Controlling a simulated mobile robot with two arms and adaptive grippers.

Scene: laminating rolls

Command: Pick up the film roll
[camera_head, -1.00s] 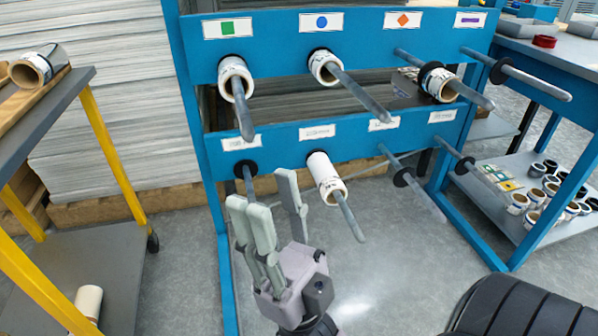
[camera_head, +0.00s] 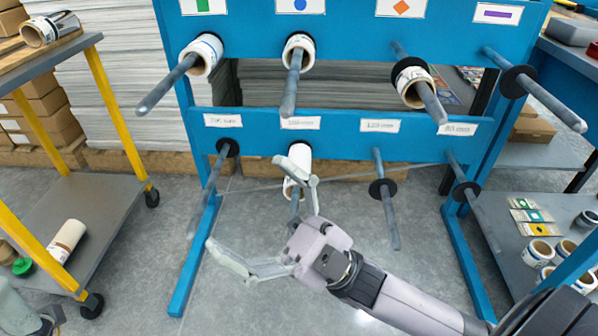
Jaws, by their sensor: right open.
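Several film rolls are in view. A white roll (camera_head: 299,160) sits on a lower peg of the blue rack, partly hidden by my right gripper's upper finger. Three more rolls are on upper pegs: left (camera_head: 202,55), middle (camera_head: 299,48) and right (camera_head: 412,86). One roll (camera_head: 50,30) lies on the cart's top and another (camera_head: 67,240) on its lower shelf. I cannot tell which one is meant. My right gripper (camera_head: 254,205) is open wide and empty, in front of the rack's lower row. My left gripper is not in view.
The blue rack (camera_head: 340,147) has long pegs sticking out towards me; several are bare. The yellow-legged cart (camera_head: 95,215) stands left. A blue bench (camera_head: 545,155) with small rolls on its lower shelf is right. A pale shape (camera_head: 14,306) at bottom left is unclear.

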